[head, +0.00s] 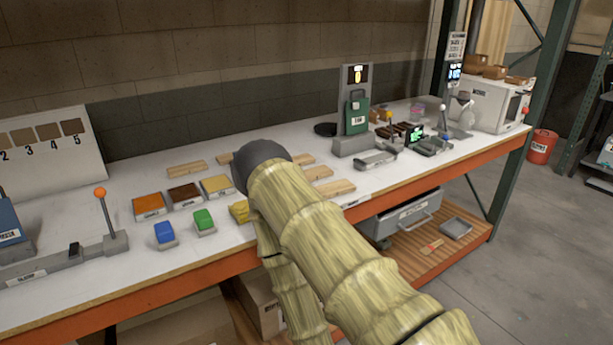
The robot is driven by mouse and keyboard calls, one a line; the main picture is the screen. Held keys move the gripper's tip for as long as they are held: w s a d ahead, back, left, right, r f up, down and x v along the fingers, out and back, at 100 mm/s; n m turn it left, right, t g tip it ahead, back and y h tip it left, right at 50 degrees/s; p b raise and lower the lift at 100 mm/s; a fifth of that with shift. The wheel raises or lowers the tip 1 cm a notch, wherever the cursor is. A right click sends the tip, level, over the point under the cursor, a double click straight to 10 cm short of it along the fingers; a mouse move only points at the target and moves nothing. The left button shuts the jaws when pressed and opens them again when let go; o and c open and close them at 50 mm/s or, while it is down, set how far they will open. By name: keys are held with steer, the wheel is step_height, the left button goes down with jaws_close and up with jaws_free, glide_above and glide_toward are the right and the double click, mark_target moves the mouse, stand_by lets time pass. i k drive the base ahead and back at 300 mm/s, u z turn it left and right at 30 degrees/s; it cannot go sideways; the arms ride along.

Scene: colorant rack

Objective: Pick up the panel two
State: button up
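Several pale wooden panels lie flat on the white bench top. One panel (186,169) and a second (225,158) lie behind the coloured trays. Others lie right of my arm: a back panel (303,159), a middle panel (318,173) and a front panel (334,188). I cannot read any number on them, so I cannot tell which is panel two. My bamboo-textured arm bends in front of the bench and may hide more panels. My gripper is not in view.
Orange, dark brown and yellow trays (216,186) sit left of my arm, with blue and green blocks (204,220) in front. A lever device (110,240) stands at the left. A green container (357,115) stands on a machine at the right.

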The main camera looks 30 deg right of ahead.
mark_target(321, 171)
steer(key=k, duration=0.5)
steer(key=z, duration=0.55)
steer(key=i, duration=0.85)
steer(key=z, duration=0.1)
